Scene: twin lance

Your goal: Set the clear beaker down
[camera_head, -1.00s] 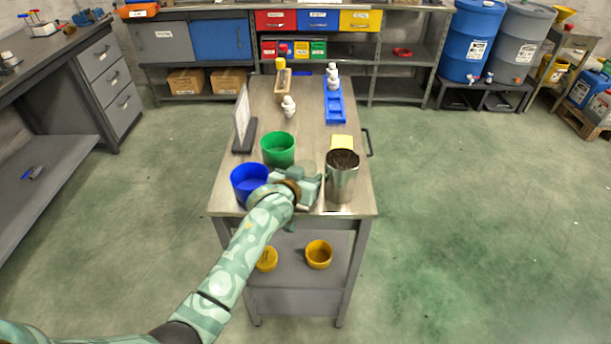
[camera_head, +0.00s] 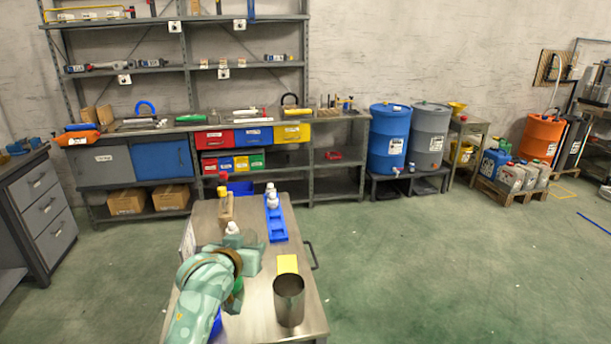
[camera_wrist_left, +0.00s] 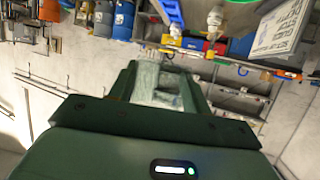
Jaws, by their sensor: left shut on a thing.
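My left gripper (camera_head: 248,254) is over the steel cart top (camera_head: 255,305) in the head view, with the arm coming up from below. In the left wrist view, the two dark green fingers (camera_wrist_left: 158,88) are shut on the clear beaker (camera_wrist_left: 157,78). The beaker shows as a pale see-through shape between them. In the head view it is faint just beyond the gripper, and its base is hard to make out. I cannot tell its exact height over the cart. My right gripper is not in view.
A steel cup (camera_head: 289,301) and a yellow pad (camera_head: 287,264) are right of the gripper. A blue rack (camera_head: 276,225) with white bottles stands farther back. A small white bottle (camera_head: 232,229) is close behind the gripper. Green and blue tubs are mostly hidden by my arm.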

